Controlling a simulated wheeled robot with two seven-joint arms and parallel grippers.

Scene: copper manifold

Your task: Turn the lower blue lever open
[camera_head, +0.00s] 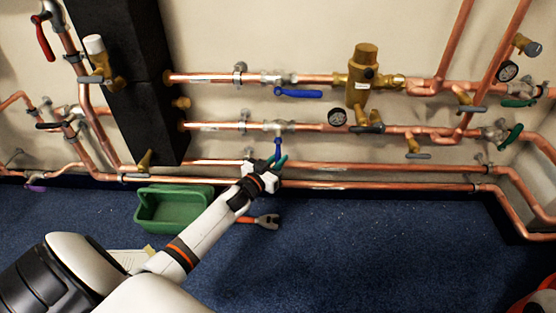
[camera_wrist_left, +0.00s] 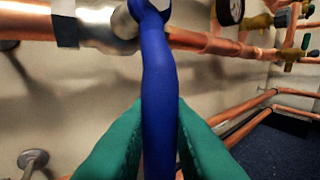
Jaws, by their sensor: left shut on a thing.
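The lower blue lever (camera_head: 278,148) hangs down from its valve (camera_head: 279,126) on the lower of the two upper copper pipes, crosswise to that pipe. In the left wrist view the blue lever (camera_wrist_left: 158,85) runs down from the silver valve body (camera_wrist_left: 102,24). My left gripper (camera_head: 278,162) is at the lever's lower end. Its green fingers (camera_wrist_left: 160,135) are on both sides of the lever and shut on it. The lever's tip is hidden between the fingers in the head view. My right gripper is not in view.
An upper blue lever (camera_head: 298,93) lies along the pipe above. A pressure gauge (camera_head: 337,117) and a brass valve (camera_head: 362,75) are to the right. More copper pipes (camera_head: 380,168) run below.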

